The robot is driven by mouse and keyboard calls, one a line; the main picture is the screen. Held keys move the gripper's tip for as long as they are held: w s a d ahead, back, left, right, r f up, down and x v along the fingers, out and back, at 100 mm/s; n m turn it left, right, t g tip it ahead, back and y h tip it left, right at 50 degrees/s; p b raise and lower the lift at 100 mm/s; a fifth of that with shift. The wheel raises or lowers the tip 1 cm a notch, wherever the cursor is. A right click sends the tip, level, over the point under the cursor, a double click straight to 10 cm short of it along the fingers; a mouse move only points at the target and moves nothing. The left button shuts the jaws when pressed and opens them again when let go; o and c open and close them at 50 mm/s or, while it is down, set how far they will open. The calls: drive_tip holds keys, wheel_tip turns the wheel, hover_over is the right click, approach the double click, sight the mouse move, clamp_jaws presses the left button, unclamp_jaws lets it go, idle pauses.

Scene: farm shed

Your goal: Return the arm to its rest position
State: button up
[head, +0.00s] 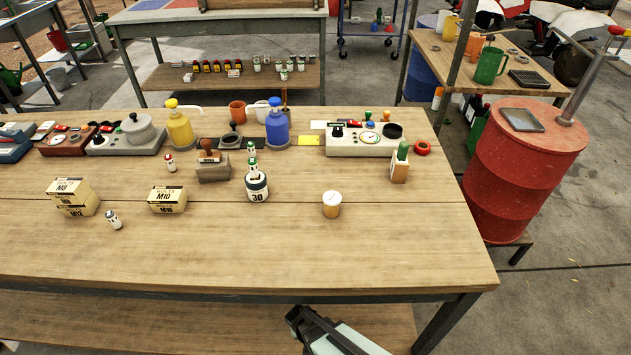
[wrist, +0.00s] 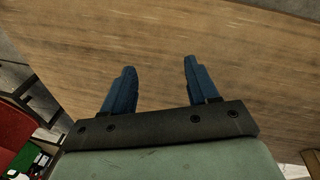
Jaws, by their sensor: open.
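My gripper shows in the wrist view (wrist: 157,75) with its two blue fingers spread apart and nothing between them. Bare wooden surface lies beyond the fingertips. In the head view, part of my arm's end (head: 325,332) shows at the bottom edge, in front of the workbench's (head: 380,255) near edge and apart from the things on it. The fingertips cannot be made out clearly in the head view.
On the bench stand bolt boxes (head: 167,200), a small cup with a pale top (head: 331,205), a bottle marked 30 (head: 257,187), a yellow bottle (head: 179,128) and a blue bottle (head: 277,128). A red drum (head: 515,180) stands to the right. The bench's front strip is clear.

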drive_tip(key=s+d+r+m+g, duration=0.1)
drive_tip(key=s+d+r+g, duration=0.2)
drive_tip(key=s+d, duration=0.5)
drive_tip(key=s+d+r+m+g+y, duration=0.1)
drive_tip(key=s+d+r+m+g, duration=0.1)
drive_tip(key=s+d+g, duration=0.3)
drive_tip(key=s+d+r, duration=0.1)
drive_tip(key=s+d, duration=0.3)
drive_tip(key=d, duration=0.2)
drive_tip(key=shift+d, duration=0.1)
